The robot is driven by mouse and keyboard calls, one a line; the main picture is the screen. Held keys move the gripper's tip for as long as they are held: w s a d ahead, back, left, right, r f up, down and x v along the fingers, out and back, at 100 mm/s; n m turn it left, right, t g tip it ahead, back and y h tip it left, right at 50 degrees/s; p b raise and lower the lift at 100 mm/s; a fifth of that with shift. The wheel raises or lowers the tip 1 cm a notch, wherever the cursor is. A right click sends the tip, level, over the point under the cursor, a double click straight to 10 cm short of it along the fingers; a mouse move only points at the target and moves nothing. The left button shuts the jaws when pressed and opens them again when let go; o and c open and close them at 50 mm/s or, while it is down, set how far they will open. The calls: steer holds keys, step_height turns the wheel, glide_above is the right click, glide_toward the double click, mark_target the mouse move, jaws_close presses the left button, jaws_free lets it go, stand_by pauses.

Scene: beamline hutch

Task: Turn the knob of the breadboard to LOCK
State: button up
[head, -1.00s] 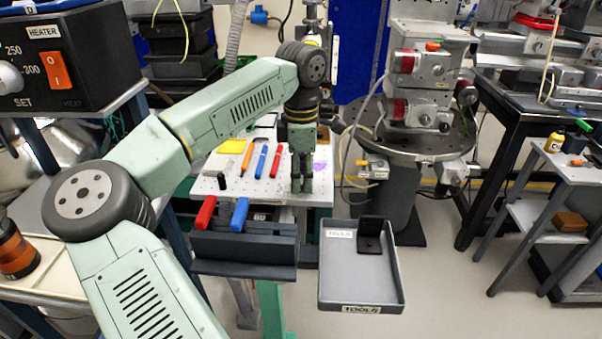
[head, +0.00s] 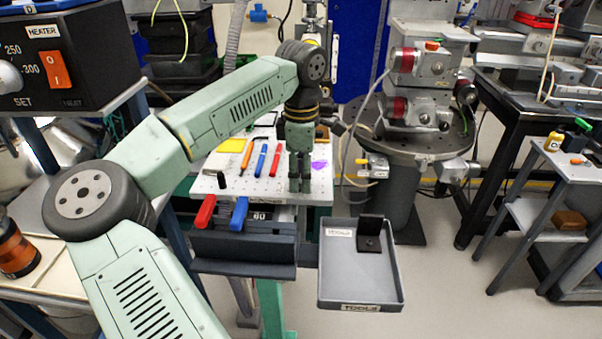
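The breadboard (head: 262,187) is a white perforated board on a stand in the middle of the head view. My gripper (head: 300,187) points straight down over its right part, with the fingertips at or just above the surface. The two fingers look close together. I cannot tell whether they are shut or hold something between them. No knob or LOCK mark can be made out; the gripper may hide it. A small dark upright cylinder (head: 221,180) stands on the board's left side, and I cannot tell what it is.
Orange, blue and red pens and a yellow note (head: 231,145) lie left of my gripper. A purple piece (head: 319,165) lies right of it. In front are a dark rack (head: 243,250) with red and blue handles and a grey tools tray (head: 390,292). A heater box (head: 95,55) stands at upper left.

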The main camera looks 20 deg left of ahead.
steer(key=shift+o, duration=1.3)
step_height(320, 180, up, 12)
steer(key=shift+f, duration=0.1)
